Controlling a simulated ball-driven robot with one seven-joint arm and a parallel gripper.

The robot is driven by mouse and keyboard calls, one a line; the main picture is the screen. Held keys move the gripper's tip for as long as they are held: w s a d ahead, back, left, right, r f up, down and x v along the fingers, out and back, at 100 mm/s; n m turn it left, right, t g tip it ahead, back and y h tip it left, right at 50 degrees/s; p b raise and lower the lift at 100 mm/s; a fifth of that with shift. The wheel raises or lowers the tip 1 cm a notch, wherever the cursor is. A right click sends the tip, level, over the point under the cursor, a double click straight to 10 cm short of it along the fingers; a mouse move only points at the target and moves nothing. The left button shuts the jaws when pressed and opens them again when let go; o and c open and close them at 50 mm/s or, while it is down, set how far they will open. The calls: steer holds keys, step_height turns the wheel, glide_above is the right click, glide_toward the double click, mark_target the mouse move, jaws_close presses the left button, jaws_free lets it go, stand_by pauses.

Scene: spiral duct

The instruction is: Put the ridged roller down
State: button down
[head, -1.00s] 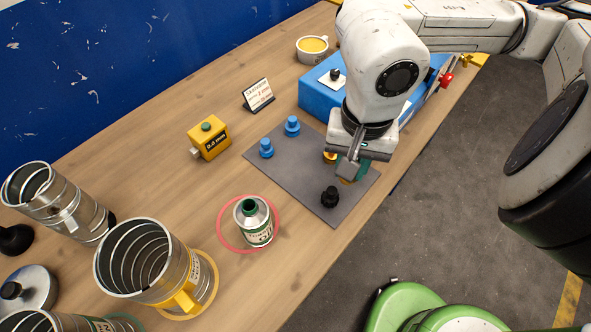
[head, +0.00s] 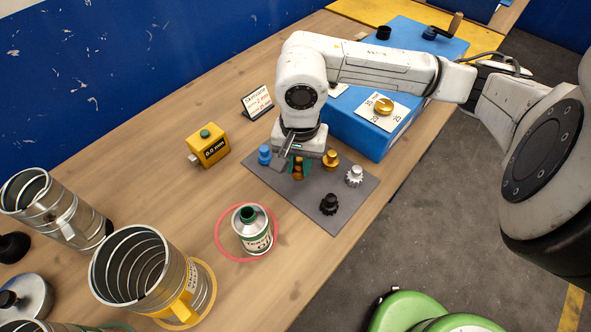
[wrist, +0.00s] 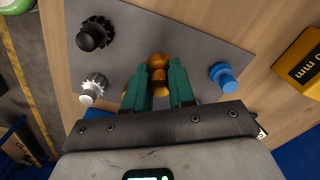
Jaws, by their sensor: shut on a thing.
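My gripper (head: 298,166) is shut on a bronze-coloured roller (head: 297,172), which I take to be the ridged roller. In the wrist view the roller (wrist: 159,68) sits between the two green fingers (wrist: 159,88), with a narrower middle between wider ends. It is over the grey mat (head: 285,200); I cannot tell whether it touches the mat. A gold roller (head: 331,160) stands just right of my gripper in the head view. A blue roller (head: 264,155) stands to the left. A silver toothed roller (head: 354,176) and a black toothed roller (head: 329,204) stand to the right.
A blue box with a gold dial (head: 383,106) stands behind the mat. A yellow gauge block (head: 208,146) is to the left. An oil can (head: 251,229) stands in a red ring in front. Spiral ducts (head: 140,268) fill the left. The mat's front part is clear.

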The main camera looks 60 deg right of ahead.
steer(key=shift+w+d+f, duration=0.1)
steer(key=shift+w+f, duration=0.2)
steer(key=shift+f, duration=0.15)
steer(key=shift+w+f+b, duration=0.15)
steer(key=shift+f+b, duration=0.5)
steer(key=shift+f, duration=1)
steer(key=shift+d+f+b, duration=0.1)
steer(key=shift+f+b, duration=0.15)
steer(key=shift+b, duration=0.1)
steer(key=c, duration=0.9)
jaws_free()
steer(key=shift+r, duration=0.1)
steer(key=shift+c, duration=0.2)
steer(key=shift+r+p, duration=0.35)
steer(key=shift+p, duration=0.15)
step_height(320, 180, up, 12)
steer(key=shift+f+b, duration=0.2)
steer(key=shift+b, duration=0.7)
